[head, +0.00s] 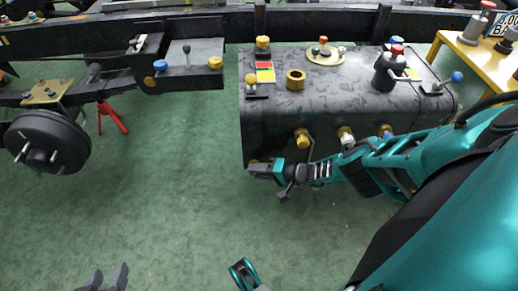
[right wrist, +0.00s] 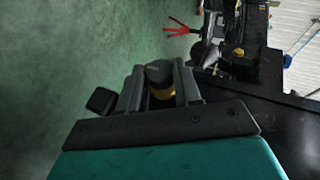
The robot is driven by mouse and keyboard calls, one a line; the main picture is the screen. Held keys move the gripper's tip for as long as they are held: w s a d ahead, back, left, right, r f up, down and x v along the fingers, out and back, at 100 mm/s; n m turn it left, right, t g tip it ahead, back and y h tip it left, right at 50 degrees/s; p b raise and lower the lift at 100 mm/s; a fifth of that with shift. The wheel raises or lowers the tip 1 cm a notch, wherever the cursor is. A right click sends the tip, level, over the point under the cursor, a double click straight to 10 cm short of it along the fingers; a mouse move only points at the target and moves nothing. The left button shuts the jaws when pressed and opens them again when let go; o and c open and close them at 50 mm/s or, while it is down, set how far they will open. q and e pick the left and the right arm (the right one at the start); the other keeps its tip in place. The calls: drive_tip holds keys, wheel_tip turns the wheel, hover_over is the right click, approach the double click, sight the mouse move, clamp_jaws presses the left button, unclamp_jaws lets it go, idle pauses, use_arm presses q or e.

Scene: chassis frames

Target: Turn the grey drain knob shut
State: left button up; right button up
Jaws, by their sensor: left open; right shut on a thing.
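The grey drain knob (right wrist: 157,72) shows in the right wrist view, with a yellow part (right wrist: 163,93) at it. My right gripper (right wrist: 160,80) has one finger on each side of the knob and is shut on it. In the head view my right gripper (head: 258,171) is at the lower front left corner of the dark tank (head: 300,112); the knob is mostly hidden there. I cannot tell how far the knob is turned. My left gripper (head: 105,278) is open and empty at the bottom edge, over the green floor, far from the tank.
A yellow-capped fitting (head: 302,138) and a white one (head: 345,134) stick out of the tank front close to my right arm. Caps and levers stand on the tank top. A wheel hub (head: 45,142) and red stand (head: 112,117) are at left. The middle floor is clear.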

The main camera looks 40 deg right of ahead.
drive_tip(key=shift+s+d+f, duration=0.1)
drive_tip(key=shift+s+f, duration=0.05)
drive_tip(key=shift+s, duration=0.1)
idle(0.4)
drive_tip(key=o, duration=0.7)
use_arm(q)
drive_tip(key=shift+w+r, duration=0.1)
drive_tip(key=shift+w, duration=0.05)
use_arm(e)
drive_tip(key=o, duration=0.3)
drive_tip(key=shift+w, duration=0.1)
drive_tip(key=shift+o, duration=0.2)
drive_tip(key=shift+r, duration=0.2)
use_arm(q)
drive_tip(key=a+r+p, duration=0.1)
drive_tip(key=p, duration=0.2)
drive_tip(key=a+r+p, duration=0.1)
drive_tip(key=p, duration=0.2)
drive_tip(key=shift+s+r+y, duration=0.4)
use_arm(e)
drive_tip(key=v, duration=1.2)
drive_tip(key=shift+s+d, duration=0.25)
drive_tip(key=shift+s, duration=0.1)
use_arm(q)
drive_tip(key=shift+d, duration=0.1)
